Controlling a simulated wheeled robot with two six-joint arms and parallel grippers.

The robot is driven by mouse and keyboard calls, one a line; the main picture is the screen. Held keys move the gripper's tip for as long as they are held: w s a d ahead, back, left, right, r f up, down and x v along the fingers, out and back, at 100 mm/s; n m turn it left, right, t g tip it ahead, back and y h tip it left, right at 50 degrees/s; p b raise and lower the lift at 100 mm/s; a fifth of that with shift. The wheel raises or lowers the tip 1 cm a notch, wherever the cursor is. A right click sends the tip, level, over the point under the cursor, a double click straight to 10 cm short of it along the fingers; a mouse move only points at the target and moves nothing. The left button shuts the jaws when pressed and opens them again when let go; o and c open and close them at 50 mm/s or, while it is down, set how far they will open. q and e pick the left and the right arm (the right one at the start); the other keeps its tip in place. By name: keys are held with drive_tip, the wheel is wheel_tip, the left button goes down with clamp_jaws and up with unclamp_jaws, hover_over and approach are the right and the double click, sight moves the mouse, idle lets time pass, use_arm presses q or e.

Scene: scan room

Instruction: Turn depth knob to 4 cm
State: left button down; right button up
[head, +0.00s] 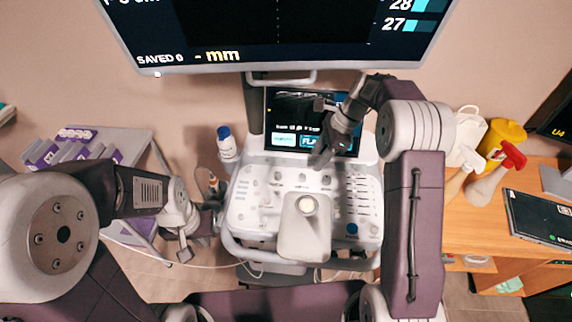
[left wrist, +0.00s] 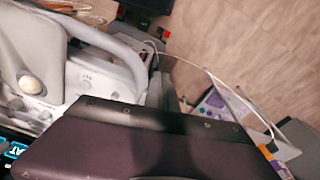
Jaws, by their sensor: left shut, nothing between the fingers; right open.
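The ultrasound console (head: 262,212) stands in the middle of the head view. A row of small knobs (head: 302,177) lies along its upper part, below the touch screen (head: 290,105); I cannot read which is the depth knob. My right gripper (head: 319,158) is open and empty above the right part of this row, at the lower edge of the touch screen. My left gripper (head: 184,253) is shut and empty, low and left of the console. In the left wrist view, part of the console (left wrist: 115,88) shows at the left; the knobs are not clear.
A large monitor (head: 180,68) hangs above; its depth text is cut off. A white bottle with a blue cap (head: 227,148) stands left of the console. A cart (head: 140,150) is at the left. A wooden desk (head: 450,222) with spray bottles (head: 495,180) is at the right.

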sight(302, 176)
drive_tip(key=x, duration=0.9)
drive_tip(key=shift+a+r+b, duration=0.1)
drive_tip(key=shift+a+b, duration=0.05)
drive_tip(key=shift+b, duration=0.15)
clamp_jaws()
